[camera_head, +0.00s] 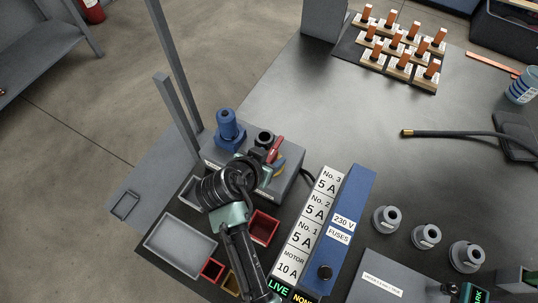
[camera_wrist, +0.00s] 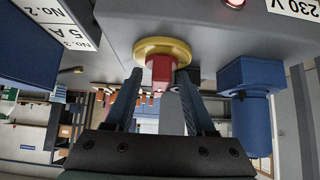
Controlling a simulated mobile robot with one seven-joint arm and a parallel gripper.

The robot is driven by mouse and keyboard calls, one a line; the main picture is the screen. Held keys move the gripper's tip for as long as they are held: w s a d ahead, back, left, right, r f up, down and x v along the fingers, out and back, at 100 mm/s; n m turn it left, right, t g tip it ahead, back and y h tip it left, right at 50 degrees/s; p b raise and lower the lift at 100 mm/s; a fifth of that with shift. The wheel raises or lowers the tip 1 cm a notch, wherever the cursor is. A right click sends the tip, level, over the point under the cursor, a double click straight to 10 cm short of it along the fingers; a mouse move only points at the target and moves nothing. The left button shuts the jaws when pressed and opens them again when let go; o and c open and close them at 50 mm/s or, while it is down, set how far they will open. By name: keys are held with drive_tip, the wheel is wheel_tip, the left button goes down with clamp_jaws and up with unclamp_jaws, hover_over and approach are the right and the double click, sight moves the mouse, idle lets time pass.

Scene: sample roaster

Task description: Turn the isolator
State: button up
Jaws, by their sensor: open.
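The isolator shows in the wrist view as a red knob (camera_wrist: 160,72) on a round yellow plate (camera_wrist: 161,48), fixed to a grey box. In the head view its red part (camera_head: 274,149) and yellow part (camera_head: 280,163) show at the right of the grey box (camera_head: 289,183), partly behind my gripper. My gripper (camera_wrist: 159,78) is open, with one finger on each side of the red knob. The fingertips reach up close to the yellow plate. I cannot tell whether either finger touches the knob. In the head view my gripper (camera_head: 263,160) is dark and partly hidden by my own wrist.
A blue connector (camera_head: 229,127) stands on the box, left of the isolator; it also shows in the wrist view (camera_wrist: 250,105). The blue fuse unit (camera_head: 352,200) stands to the right. Small red trays (camera_head: 265,228) lie in front.

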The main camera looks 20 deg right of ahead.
clamp_jaws()
